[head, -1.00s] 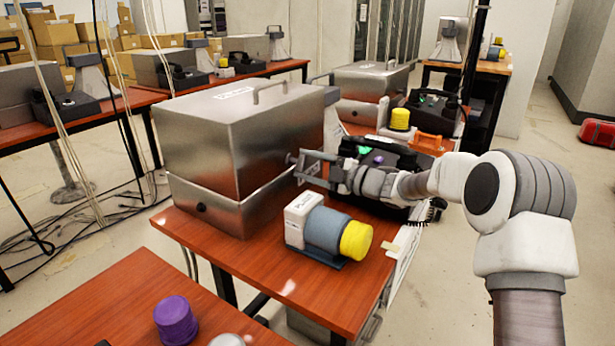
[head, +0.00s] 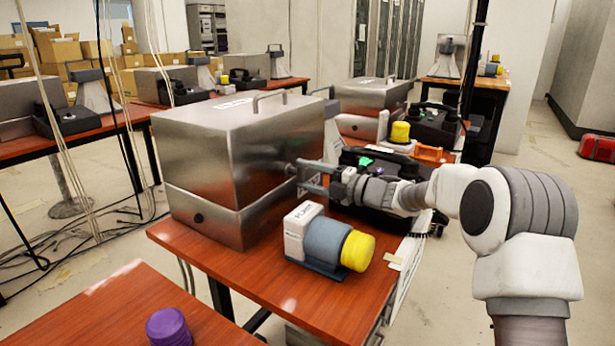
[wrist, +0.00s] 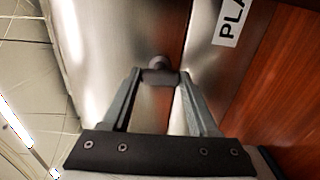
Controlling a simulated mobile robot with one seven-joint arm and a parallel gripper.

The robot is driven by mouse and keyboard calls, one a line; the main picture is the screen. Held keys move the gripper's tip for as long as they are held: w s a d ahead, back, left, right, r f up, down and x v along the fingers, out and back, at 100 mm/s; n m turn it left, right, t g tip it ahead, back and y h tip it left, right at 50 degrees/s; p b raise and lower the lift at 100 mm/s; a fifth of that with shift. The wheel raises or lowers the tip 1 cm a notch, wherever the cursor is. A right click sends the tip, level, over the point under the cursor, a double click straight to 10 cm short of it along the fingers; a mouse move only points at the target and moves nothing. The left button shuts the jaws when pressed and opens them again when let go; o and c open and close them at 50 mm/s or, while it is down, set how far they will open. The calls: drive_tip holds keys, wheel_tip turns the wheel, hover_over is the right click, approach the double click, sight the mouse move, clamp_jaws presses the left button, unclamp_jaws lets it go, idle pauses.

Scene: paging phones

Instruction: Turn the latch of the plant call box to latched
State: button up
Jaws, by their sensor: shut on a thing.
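The plant call box (head: 195,155) is a large brushed-metal box with a handled lid, on the red-brown table. Its latch shows as a small dark knob (wrist: 159,68) on the metal side in the wrist view, at the seam between two metal parts. My gripper (head: 294,170) is at the right side of the box, its fingers pointing left. In the wrist view my gripper (wrist: 160,78) has a finger on either side of the knob and is shut on it. The latch's exact angle is hard to tell.
A grey-blue motor-like unit with a yellow end (head: 325,240) stands on the table just in front of my gripper. A black phone set (head: 370,165) lies behind my wrist. A purple cylinder (head: 168,327) stands on the nearer table. Bare tabletop (head: 235,265) lies front left.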

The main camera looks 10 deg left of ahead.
drive_tip(key=o, duration=1.4)
drive_tip(key=shift+d, duration=0.1)
drive_tip(key=p+v, duration=0.4)
drive_tip(key=v, duration=1.3)
drive_tip(key=shift+s+d, duration=0.15)
